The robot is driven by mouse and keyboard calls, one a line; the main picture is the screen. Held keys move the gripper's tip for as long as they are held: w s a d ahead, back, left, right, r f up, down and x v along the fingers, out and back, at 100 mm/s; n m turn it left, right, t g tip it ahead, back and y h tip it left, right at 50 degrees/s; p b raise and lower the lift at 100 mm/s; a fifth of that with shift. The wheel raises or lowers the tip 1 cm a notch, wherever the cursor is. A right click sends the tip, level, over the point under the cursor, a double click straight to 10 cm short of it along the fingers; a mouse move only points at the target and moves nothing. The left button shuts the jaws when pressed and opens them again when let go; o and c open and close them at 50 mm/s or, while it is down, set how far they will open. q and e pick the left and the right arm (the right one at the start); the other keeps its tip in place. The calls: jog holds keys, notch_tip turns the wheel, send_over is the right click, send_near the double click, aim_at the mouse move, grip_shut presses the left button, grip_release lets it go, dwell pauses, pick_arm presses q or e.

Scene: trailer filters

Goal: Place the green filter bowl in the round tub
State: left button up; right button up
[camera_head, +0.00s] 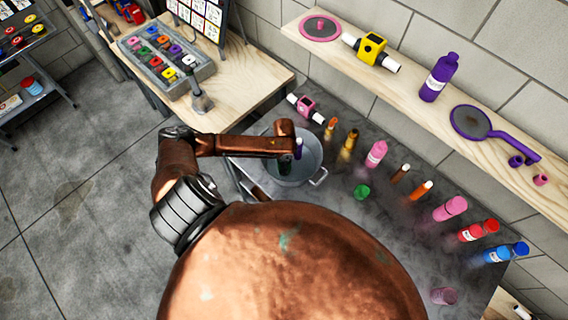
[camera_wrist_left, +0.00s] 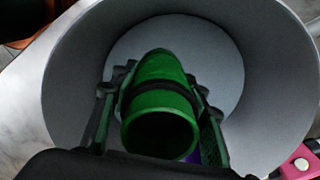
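The round tub (camera_head: 312,165) is a grey metal vessel with side handles on the dark counter. Its inside wall (camera_wrist_left: 265,60) surrounds most of the left wrist view. My left gripper (camera_head: 286,163) reaches down into it from above. In the left wrist view its fingers lie on both sides of the green filter bowl (camera_wrist_left: 160,103), a green cylinder with a dark band, and appear shut on it. The bowl is over or inside the tub; whether it touches the bottom cannot be told. A purple thing (camera_head: 298,148) shows beside the gripper, partly hidden. My right gripper is out of view.
A pink-and-white housing (camera_head: 304,107) lies close behind the tub. A wooden shelf (camera_head: 410,92) runs along the wall.

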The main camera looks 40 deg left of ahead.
pick_arm(q)
jog(key=o, duration=0.4)
jog(key=shift+r, duration=0.1)
notch_tip(320, 180, up, 12)
jog(key=shift+r, duration=0.1)
dwell(0.4)
dwell(0.5)
